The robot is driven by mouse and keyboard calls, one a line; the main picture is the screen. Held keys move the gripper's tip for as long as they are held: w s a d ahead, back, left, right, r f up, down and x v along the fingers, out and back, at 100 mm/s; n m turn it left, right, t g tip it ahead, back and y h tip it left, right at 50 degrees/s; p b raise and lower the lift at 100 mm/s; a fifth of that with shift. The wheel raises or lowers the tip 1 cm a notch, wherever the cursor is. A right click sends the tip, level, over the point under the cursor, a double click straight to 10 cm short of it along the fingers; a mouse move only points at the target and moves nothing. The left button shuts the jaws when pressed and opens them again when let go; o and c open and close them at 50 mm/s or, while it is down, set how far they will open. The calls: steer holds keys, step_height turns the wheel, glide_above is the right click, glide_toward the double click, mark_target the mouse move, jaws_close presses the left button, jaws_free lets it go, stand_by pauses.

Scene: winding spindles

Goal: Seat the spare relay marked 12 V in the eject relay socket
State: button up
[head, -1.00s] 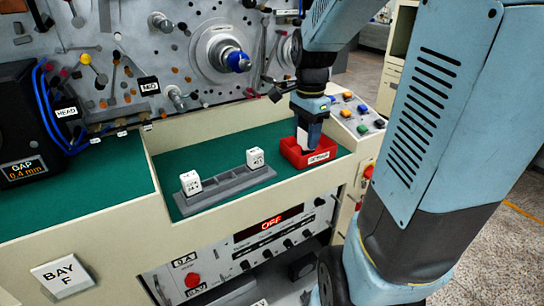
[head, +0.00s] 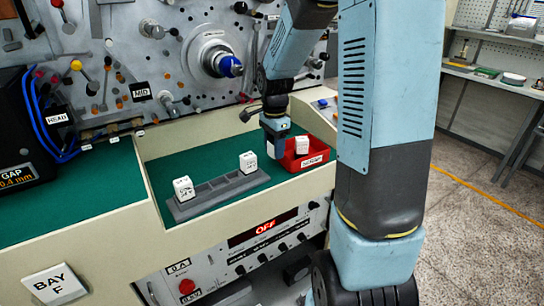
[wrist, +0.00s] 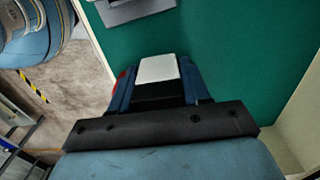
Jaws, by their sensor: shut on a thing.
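My gripper (head: 274,150) is shut on a white relay (wrist: 158,68), seen between its fingers in the wrist view. In the head view it hangs over the green mat, between the grey socket rail (head: 212,187) and the red bin (head: 304,162). White relays stand upright at the rail's near-left end (head: 183,188) and far-right end (head: 248,162). The rail's middle sockets look empty. Another white relay (head: 302,145) stands in the red bin. The held relay's marking is not readable, and which socket is eject is not readable.
The green mat (head: 155,168) lies in a recess with a cream front ledge (head: 215,220). A panel with knobs and a blue-tipped spindle (head: 230,66) rises behind. The mat around the rail is mostly clear.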

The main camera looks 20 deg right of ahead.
mark_target(273, 155)
steer(key=shift+w+a+f, duration=0.1)
steer(key=shift+w+f, duration=0.15)
steer(key=shift+f, duration=1.6)
steer(key=o, duration=1.2)
steer(key=shift+f, duration=0.1)
steer(key=shift+c, duration=0.2)
